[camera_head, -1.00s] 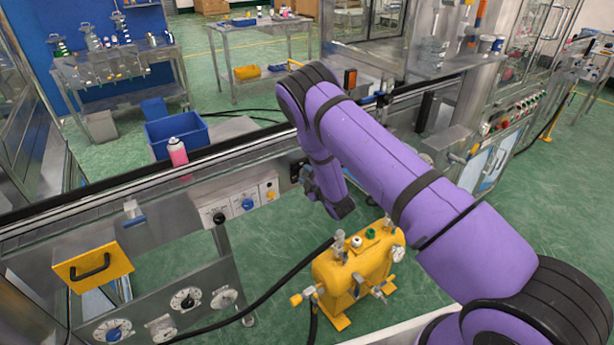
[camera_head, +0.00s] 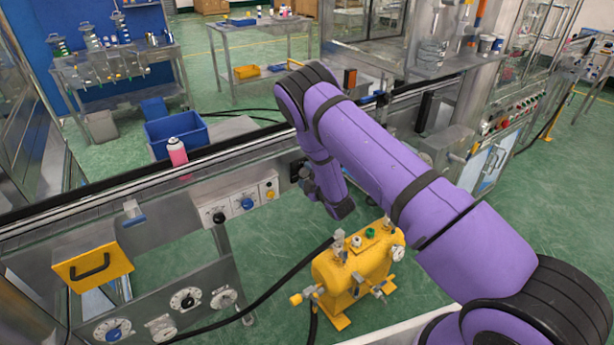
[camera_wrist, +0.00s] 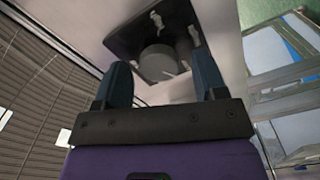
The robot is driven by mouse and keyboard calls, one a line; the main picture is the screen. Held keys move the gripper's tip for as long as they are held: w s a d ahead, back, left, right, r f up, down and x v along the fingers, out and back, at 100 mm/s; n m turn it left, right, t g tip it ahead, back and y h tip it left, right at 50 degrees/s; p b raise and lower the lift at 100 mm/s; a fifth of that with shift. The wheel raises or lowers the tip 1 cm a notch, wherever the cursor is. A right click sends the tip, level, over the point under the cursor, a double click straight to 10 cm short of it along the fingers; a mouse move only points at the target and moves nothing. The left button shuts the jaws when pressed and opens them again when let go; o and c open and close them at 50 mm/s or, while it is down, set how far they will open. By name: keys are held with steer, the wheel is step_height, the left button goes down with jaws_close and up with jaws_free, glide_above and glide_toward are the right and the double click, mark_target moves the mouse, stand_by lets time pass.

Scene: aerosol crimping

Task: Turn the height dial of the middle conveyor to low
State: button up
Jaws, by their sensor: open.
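The height dial (camera_wrist: 157,62) is a grey round knob on a dark square plate (camera_wrist: 125,42) with several pale marks around it. A short light line shows at the knob's lower right edge. My gripper (camera_wrist: 161,78) is open, with one finger on either side of the knob in the wrist view. I cannot tell whether the fingers touch it. In the head view my gripper (camera_head: 308,183) is at the front side of the conveyor (camera_head: 240,152). The dark plate (camera_head: 296,170) shows only in part there, and the dial's face is hidden.
A control box with a blue knob (camera_head: 247,203) is on the conveyor's front, left of my gripper. A yellow tank (camera_head: 352,270) with valves and a black hose stands below. A pink bottle (camera_head: 177,152) stands on the conveyor, near a blue bin (camera_head: 176,132).

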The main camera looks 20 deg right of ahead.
steer(key=v, duration=1)
steer(key=shift+s, duration=0.35)
steer(key=shift+d, duration=0.1)
stand_by(0.8)
